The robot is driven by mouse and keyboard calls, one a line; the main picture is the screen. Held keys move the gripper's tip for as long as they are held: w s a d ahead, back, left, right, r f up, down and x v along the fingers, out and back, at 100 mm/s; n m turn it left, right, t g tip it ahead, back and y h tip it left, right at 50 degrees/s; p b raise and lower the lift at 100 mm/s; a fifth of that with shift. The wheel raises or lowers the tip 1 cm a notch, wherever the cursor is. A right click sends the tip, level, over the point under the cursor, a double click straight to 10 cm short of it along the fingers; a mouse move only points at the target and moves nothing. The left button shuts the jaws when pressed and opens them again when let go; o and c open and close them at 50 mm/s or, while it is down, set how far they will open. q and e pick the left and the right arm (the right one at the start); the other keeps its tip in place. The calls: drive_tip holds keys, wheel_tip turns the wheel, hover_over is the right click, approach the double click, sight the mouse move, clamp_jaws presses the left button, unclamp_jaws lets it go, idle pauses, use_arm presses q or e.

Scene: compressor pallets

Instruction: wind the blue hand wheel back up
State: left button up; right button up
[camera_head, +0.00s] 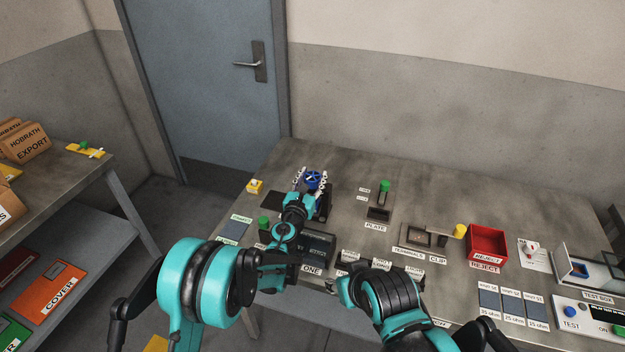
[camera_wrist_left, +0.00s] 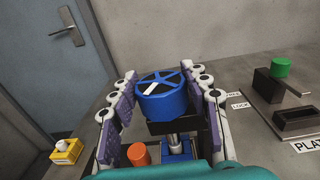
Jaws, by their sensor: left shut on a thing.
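The blue hand wheel (camera_head: 313,180) stands at the left part of the bench, upright on its post. In the left wrist view the wheel (camera_wrist_left: 162,100) is a spoked blue drum with a white mark on one side, above a dark block and a metal shaft. My left gripper (camera_head: 310,175) reaches over from the front with its two jointed fingers on either side of the wheel, shut on it. The left wrist view shows the purple finger pads flanking it.
A yellow block with a white top (camera_head: 255,187) is left of the wheel. An orange knob (camera_wrist_left: 138,154) is close below the left finger. A green-topped fixture (camera_head: 384,187) stands to the right, then a red reject bin (camera_head: 488,243) and a test box. The bench behind the wheel is clear.

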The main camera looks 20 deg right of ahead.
sight(312, 176)
use_arm(q)
drive_tip(key=shift+d+n+t+y+b, duration=0.1)
drive_tip(key=shift+n+t+y+b, duration=0.1)
drive_tip(key=shift+n+t+y, duration=0.65)
drive_tip(key=shift+n+t+y+b, duration=0.15)
drive_tip(key=shift+n+t+y, duration=0.2)
drive_tip(key=shift+n+y, duration=0.85)
drive_tip(key=shift+y, duration=0.65)
drive_tip(key=o, duration=1.2)
drive_tip(key=shift+c, duration=0.2)
drive_tip(key=shift+r, duration=0.1)
wheel_tip(312, 176, up, 10)
drive_tip(key=shift+f, duration=0.1)
